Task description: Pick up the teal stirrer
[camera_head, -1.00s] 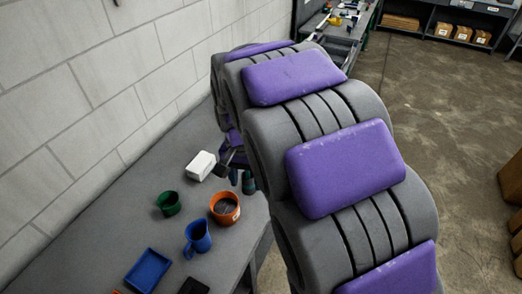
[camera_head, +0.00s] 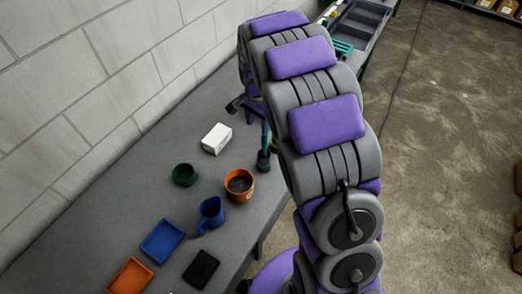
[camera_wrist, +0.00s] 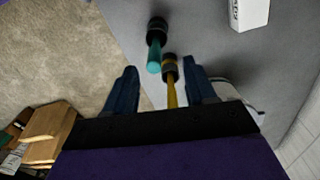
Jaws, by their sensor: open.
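The teal stirrer (camera_wrist: 154,52) has a dark cap at its far end and shows in the upper middle of the wrist view, near the table edge. In the head view it stands at the table edge, right of the white box, with its teal part (camera_head: 265,133) above a dark end. A yellow stirrer (camera_wrist: 171,92) with a dark cap is close to its right in the wrist view. My gripper (camera_wrist: 159,67) is open, its fingers apart on either side of the stirrers' near parts. I see no contact. In the head view my arm hides much of the gripper.
The grey table (camera_head: 110,185) holds a white box (camera_head: 216,138), a green cup (camera_head: 184,175), an orange pot (camera_head: 239,186), a blue jug (camera_head: 210,213), a blue tray (camera_head: 162,242), an orange tray (camera_head: 130,277) and a black tray (camera_head: 201,269). A block wall (camera_head: 60,100) runs along the left.

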